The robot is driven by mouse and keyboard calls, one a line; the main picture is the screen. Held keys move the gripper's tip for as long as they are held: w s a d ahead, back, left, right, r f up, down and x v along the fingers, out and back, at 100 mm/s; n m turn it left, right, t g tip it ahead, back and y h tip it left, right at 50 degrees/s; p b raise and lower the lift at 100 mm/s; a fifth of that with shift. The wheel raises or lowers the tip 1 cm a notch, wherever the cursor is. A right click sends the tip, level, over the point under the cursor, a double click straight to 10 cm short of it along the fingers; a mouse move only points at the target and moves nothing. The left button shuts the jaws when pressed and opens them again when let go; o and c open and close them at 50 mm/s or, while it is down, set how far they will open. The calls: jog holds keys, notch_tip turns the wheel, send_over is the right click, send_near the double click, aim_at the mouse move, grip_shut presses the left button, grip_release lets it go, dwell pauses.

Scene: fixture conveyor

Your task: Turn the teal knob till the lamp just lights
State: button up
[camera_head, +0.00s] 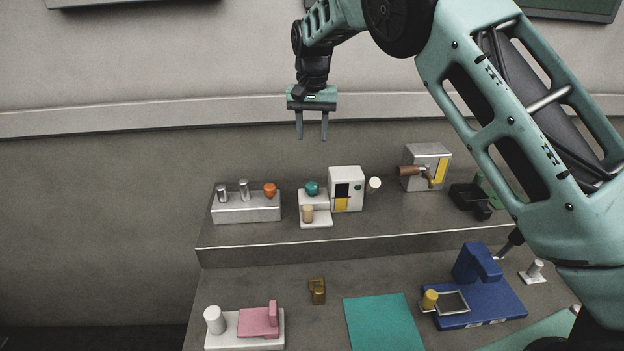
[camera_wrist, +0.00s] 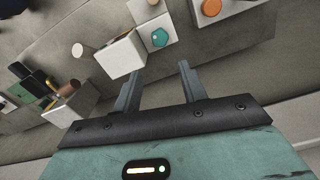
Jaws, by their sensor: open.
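The teal knob (camera_head: 312,188) sits on a white stepped base beside a white box (camera_head: 347,175) with a dark window, a yellow patch and a small green dot. In the wrist view the teal knob (camera_wrist: 159,38) shows beyond the fingertips, near the white box (camera_wrist: 121,56). A white round piece (camera_head: 375,184) stands at the box's right side. I cannot tell which part is the lamp, or whether it is lit. My gripper (camera_head: 312,138) is open and empty, pointing down in the air above the knob; it also shows in the wrist view (camera_wrist: 160,72).
A tan knob (camera_head: 308,213) is just in front of the teal one. A metal block with an orange knob (camera_head: 270,190) stands left; a grey box with a brown handle (camera_head: 410,171) stands right. A blue fixture (camera_head: 478,290) and teal mat (camera_head: 383,323) lie on the lower level.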

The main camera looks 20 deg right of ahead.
aim_at(312, 185)
notch_tip(312, 185, down, 15)
jog(key=p, duration=0.4)
